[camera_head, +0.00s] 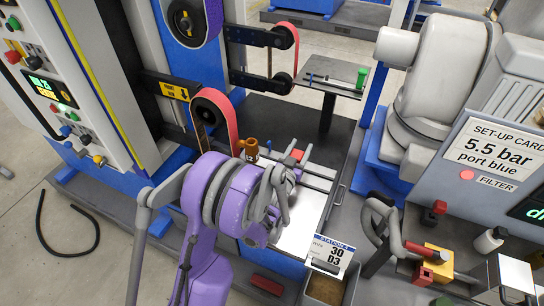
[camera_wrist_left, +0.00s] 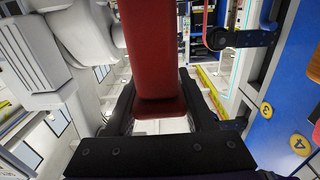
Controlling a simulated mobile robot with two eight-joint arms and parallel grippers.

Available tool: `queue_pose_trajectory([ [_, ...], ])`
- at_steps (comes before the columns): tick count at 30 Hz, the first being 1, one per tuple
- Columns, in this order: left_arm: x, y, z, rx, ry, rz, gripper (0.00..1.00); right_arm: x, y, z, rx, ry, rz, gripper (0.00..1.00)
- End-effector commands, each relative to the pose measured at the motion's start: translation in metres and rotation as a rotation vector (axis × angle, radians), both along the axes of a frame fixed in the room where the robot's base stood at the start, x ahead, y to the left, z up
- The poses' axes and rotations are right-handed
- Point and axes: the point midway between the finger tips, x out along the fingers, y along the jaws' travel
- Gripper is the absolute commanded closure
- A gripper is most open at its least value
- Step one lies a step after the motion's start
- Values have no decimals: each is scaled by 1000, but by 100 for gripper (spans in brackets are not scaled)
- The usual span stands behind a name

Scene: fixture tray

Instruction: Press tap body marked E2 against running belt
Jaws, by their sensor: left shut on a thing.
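My left gripper (camera_head: 292,160) is above the light work plate, its wrist seen from behind. In the left wrist view its dark fingers (camera_wrist_left: 162,115) are shut on a long dark red piece (camera_wrist_left: 160,60). I cannot read an E2 mark on it. A small red patch between the fingers shows in the head view (camera_head: 297,154). The pinkish-red belt (camera_head: 228,118) loops around a wheel to the left of the gripper, apart from it. Whether the belt runs cannot be told. My right gripper is not in view.
An orange-brown fitting (camera_head: 251,150) stands between the belt and my gripper. A small shelf (camera_head: 335,72) with a green piece is behind. A station sign (camera_head: 328,256) stands in front. A grey machine (camera_head: 430,90) and a set-up card (camera_head: 495,150) are at the right.

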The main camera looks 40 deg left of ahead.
Motion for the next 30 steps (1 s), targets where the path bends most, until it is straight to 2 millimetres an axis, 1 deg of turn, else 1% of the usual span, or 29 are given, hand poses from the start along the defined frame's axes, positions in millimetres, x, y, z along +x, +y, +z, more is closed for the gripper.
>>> queue_pose_trajectory([
  [13, -2, 10, 1, 4, -3, 2, 100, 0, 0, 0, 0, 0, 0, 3],
  [30, -3, 14, 1, 5, -2, 5, 100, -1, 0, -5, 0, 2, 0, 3],
])
